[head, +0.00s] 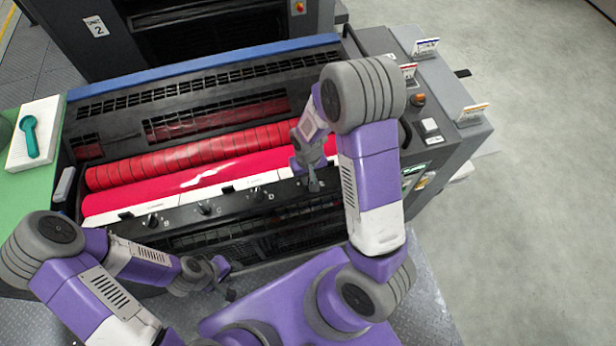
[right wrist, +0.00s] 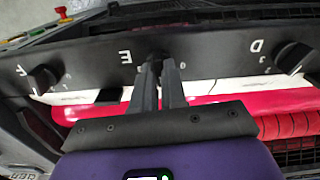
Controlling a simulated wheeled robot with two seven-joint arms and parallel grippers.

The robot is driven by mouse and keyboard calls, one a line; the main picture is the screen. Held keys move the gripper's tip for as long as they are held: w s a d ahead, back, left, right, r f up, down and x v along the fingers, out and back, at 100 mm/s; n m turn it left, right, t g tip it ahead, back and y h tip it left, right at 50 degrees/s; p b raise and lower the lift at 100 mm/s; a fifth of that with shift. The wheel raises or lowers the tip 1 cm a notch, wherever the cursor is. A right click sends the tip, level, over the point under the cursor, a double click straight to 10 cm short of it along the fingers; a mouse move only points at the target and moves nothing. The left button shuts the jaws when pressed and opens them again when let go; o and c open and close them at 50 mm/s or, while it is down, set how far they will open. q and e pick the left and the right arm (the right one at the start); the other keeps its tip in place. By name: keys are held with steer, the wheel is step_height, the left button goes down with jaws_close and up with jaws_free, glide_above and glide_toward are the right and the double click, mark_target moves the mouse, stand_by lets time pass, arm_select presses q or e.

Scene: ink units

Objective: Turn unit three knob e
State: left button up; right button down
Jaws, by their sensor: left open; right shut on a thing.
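Knob E (right wrist: 157,54) sits on the black knob strip of the near ink unit, beside a white letter E in the right wrist view. My right gripper (right wrist: 159,72) is shut on it, with the two fingers around the knob and covering much of it. In the head view my right gripper (head: 312,184) reaches down to the strip near the right end, and the knob is mostly hidden there. My left gripper (head: 228,284) is open and empty, low in front of the unit. The unit's own number is not readable.
Knob D (right wrist: 292,57) and knob F (right wrist: 42,77) flank the held knob. Knob C (head: 205,208) and knob B (head: 152,220) are further left. Red rollers (head: 200,150) lie behind the strip. Unit 2 stands behind.

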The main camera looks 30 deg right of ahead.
steer(key=shift+n+b, duration=0.55)
steer(key=shift+n, duration=1.35)
steer(key=c, duration=1.2)
jaws_free()
step_height(320, 180, up, 8)
steer(key=shift+f, duration=0.15)
